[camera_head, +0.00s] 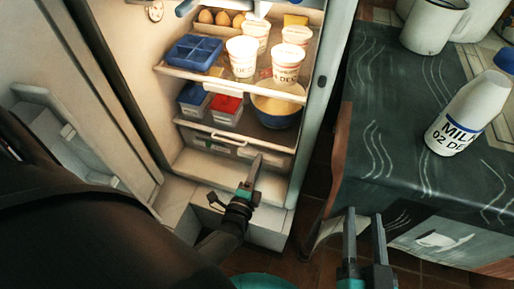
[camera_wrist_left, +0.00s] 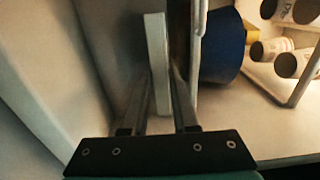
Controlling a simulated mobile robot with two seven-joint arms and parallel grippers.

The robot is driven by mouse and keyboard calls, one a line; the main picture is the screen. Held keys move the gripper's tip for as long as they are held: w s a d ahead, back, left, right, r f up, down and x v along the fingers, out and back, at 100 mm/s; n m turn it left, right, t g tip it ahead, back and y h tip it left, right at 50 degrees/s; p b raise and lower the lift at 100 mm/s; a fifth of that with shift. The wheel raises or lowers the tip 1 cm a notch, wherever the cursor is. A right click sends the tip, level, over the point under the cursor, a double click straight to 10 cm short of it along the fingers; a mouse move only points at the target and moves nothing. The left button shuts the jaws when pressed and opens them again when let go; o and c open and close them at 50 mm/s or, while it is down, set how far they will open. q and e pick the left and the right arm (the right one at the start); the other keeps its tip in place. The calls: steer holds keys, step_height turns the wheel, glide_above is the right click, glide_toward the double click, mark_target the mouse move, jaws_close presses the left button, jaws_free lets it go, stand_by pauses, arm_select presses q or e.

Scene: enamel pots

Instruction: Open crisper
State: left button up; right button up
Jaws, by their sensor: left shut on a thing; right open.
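The crisper (camera_head: 205,143) is the low drawer at the bottom of the open fridge, under the lower shelf, with a pale bar handle (camera_head: 227,140) along its front. It looks closed or nearly so. My left gripper (camera_head: 255,170) reaches in to the right part of the crisper front. In the left wrist view a pale bar (camera_wrist_left: 157,60), which looks like the handle, stands between the fingers of my left gripper (camera_wrist_left: 158,95), shut on it. My right gripper (camera_head: 363,213) is open and empty, in front of the table's left side.
The fridge door (camera_head: 95,85) stands open at left. Shelves above hold white cups (camera_head: 242,58), a blue tray (camera_head: 193,52), boxes and a bowl (camera_head: 276,108). A table (camera_head: 385,130) with a milk bottle (camera_head: 470,110) and mug (camera_head: 433,27) stands close on the right.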

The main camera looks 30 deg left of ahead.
arm_select(q)
steer(key=shift+f, duration=0.1)
jaws_close()
steer(key=shift+s+f, duration=0.1)
steer(key=shift+f, duration=0.05)
stand_by(0.7)
steer(key=shift+s, duration=0.1)
